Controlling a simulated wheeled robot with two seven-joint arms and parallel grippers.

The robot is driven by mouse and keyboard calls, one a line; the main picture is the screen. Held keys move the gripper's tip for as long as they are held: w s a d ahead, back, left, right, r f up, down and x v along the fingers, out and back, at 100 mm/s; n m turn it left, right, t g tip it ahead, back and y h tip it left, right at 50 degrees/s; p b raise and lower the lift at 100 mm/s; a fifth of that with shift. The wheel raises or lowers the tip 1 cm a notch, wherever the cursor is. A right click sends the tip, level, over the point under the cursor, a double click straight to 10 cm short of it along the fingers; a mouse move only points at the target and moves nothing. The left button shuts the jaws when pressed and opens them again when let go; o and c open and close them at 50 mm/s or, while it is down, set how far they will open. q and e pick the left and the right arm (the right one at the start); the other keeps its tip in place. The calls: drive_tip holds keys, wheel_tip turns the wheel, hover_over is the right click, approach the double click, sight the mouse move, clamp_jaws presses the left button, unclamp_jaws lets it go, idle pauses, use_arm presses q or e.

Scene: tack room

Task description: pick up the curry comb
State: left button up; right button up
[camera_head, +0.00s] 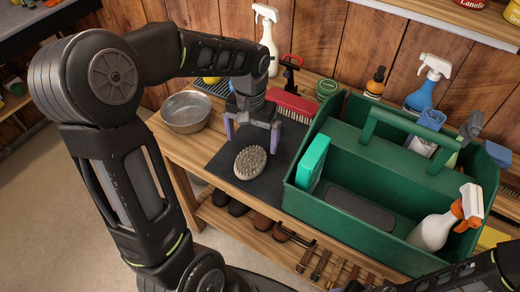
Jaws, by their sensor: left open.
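An oval grey comb with a knobbly top and pale rim, which looks like the curry comb (250,162), lies on a dark mat (228,178) on the wooden bench. My left gripper (251,143) is open and points down just behind the comb, its two fingers spread apart to the left and right. Nothing shows between the fingers, and I cannot tell their exact height above the mat. Part of my right arm shows at the bottom right edge; its gripper is out of view.
A green tote (400,200) with a teal box (313,163) and spray bottle (440,225) stands right of the mat. A metal bowl (186,112) is at left. A red brush (293,104) and white spray bottle (267,35) stand behind. Several brushes lie on the shelf below.

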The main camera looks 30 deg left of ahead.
sight(251, 159)
use_arm(q)
drive_tip(key=shift+s+r, duration=0.1)
drive_tip(key=shift+s, duration=0.15)
wheel_tip(251, 159, down, 3)
drive_tip(key=shift+r+b, duration=0.1)
drive_tip(key=shift+b, duration=1)
drive_tip(key=shift+w, duration=0.1)
wheel_tip(251, 159, down, 5)
drive_tip(key=b, duration=0.4)
drive_tip(key=shift+a, duration=0.15)
drive_tip(key=shift+s, duration=0.2)
drive_tip(key=shift+c, duration=0.3)
drive_tip(key=c, duration=1.4)
